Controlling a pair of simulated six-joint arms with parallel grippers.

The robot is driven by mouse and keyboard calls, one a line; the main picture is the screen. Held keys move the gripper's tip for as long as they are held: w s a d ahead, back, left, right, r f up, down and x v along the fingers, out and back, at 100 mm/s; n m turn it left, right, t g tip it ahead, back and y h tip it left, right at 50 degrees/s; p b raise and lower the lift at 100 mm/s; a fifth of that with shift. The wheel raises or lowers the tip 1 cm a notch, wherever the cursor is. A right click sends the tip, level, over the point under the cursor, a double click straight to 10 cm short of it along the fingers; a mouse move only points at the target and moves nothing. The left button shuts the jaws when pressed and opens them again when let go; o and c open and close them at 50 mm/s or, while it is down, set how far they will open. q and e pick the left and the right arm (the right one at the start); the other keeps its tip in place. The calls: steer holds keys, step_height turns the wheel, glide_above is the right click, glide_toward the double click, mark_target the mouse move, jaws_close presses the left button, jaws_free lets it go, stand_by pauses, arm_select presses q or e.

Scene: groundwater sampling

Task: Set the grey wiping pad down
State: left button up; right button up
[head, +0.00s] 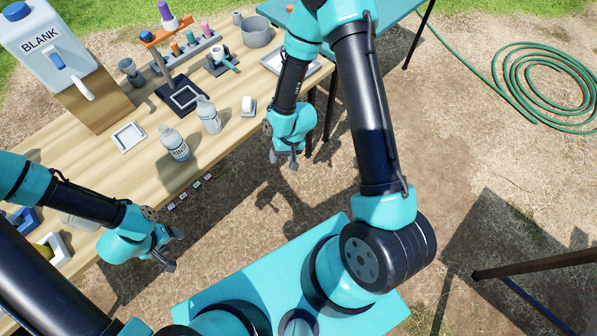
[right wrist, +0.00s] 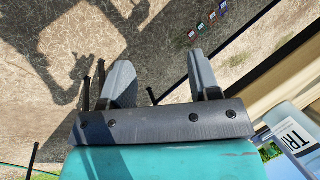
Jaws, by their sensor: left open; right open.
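A flat grey piece (head: 80,222), possibly the grey wiping pad, lies on the wooden table (head: 95,165) at the left, partly behind my left forearm. My left gripper (head: 172,251) is open and empty, past the table's front edge over the ground. My right gripper (head: 286,160) is open and empty, off the table's right front side. In the right wrist view its fingers (right wrist: 160,82) stand apart with only ground between them.
Two clear bottles (head: 174,143) (head: 208,115) stand near the front edge, by a white square tray (head: 129,137). A small white block (head: 248,105) sits to their right. A BLANK jug (head: 50,45) and an orange-topped stand (head: 170,60) are further back. A hose (head: 548,85) lies at right.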

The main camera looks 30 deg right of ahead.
steer(key=s+d+f, duration=0.1)
steer(key=s+d, duration=0.1)
steer(key=s, duration=0.5)
steer(key=shift+s+f+n+t, duration=0.3)
steer(key=shift+s+f, duration=0.05)
steer(key=shift+f, duration=0.05)
